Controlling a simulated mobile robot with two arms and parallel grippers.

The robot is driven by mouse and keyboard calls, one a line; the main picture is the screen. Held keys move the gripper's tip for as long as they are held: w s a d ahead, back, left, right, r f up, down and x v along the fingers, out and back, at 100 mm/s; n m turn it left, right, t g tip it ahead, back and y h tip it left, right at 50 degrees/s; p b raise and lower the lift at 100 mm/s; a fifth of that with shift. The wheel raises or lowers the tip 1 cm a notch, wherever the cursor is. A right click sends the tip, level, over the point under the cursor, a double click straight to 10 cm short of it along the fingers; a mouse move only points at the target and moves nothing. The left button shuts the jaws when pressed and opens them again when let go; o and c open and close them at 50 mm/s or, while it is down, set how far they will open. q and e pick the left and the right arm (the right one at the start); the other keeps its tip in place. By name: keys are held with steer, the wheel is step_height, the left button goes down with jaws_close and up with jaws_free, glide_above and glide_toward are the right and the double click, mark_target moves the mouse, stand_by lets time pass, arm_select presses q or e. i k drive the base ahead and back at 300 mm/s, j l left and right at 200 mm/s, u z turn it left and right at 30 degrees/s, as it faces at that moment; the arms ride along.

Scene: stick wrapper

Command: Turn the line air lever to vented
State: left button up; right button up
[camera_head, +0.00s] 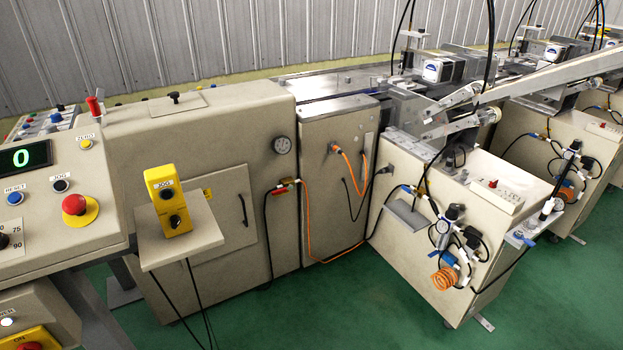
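A small red lever (279,190) sits on a brass valve fitting (290,182) on the beige machine front, left of the middle of the picture. An orange hose (305,225) runs from this fitting down and to the right. The lever lies roughly level, tilted slightly up to the right. Any label for vented or supply is too small to read, so I cannot confirm that this is the line air lever. Neither of my grippers shows in the head view.
The control panel (60,205) is at far left. An air regulator assembly (445,235) juts from the right cabinet. Green floor (350,310) is clear in front.

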mark_target(275, 193)
steer(key=i+l+u, duration=0.1)
steer(key=i+l, duration=0.2)
steer(key=i, duration=0.25)
steer(key=i+l+u, duration=0.1)
steer(key=i+l, duration=0.2)
steer(key=i, duration=0.2)
